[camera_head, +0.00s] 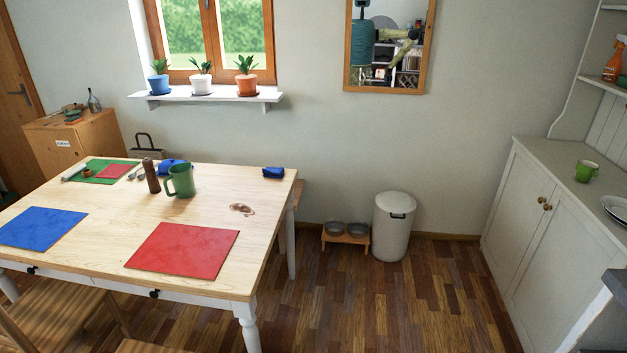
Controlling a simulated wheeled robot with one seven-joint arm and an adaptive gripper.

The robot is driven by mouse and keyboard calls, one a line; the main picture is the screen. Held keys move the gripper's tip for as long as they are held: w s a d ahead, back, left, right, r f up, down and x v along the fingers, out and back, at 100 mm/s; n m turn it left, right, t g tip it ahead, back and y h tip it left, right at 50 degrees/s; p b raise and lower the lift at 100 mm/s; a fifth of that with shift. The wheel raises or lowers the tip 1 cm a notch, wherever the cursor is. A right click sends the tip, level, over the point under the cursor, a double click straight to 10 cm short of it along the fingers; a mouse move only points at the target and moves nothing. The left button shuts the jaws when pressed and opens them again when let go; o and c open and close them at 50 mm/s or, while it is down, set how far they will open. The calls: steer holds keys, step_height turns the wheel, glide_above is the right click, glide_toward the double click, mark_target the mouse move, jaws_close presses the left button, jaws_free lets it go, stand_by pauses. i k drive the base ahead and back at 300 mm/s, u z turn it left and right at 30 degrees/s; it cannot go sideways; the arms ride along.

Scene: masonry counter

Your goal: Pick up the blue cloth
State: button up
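A small dark blue folded bundle (273,172), which looks like the blue cloth, lies on the wooden table (210,215) near its far right corner. It is apart from the other things on the table. A flat blue mat (40,228) lies at the table's left side, and a blue item (172,166), partly hidden, sits behind the green mug. My gripper is not in direct view.
A green mug (181,180), brown mill (151,176) and red mat (184,250) are on the table, with a brown spill (241,209). A white bin (394,226) and bowl stand (345,235) stand by the wall. Floor between table and right cabinet (545,240) is clear.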

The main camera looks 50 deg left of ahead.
mark_target(268, 171)
steer(key=u, duration=0.2)
steer(key=k, duration=0.25)
steer(key=z, duration=0.35)
steer(key=i, duration=1.35)
steer(key=u, duration=1.7)
steer(key=i, duration=0.75)
steer(key=u, duration=0.8)
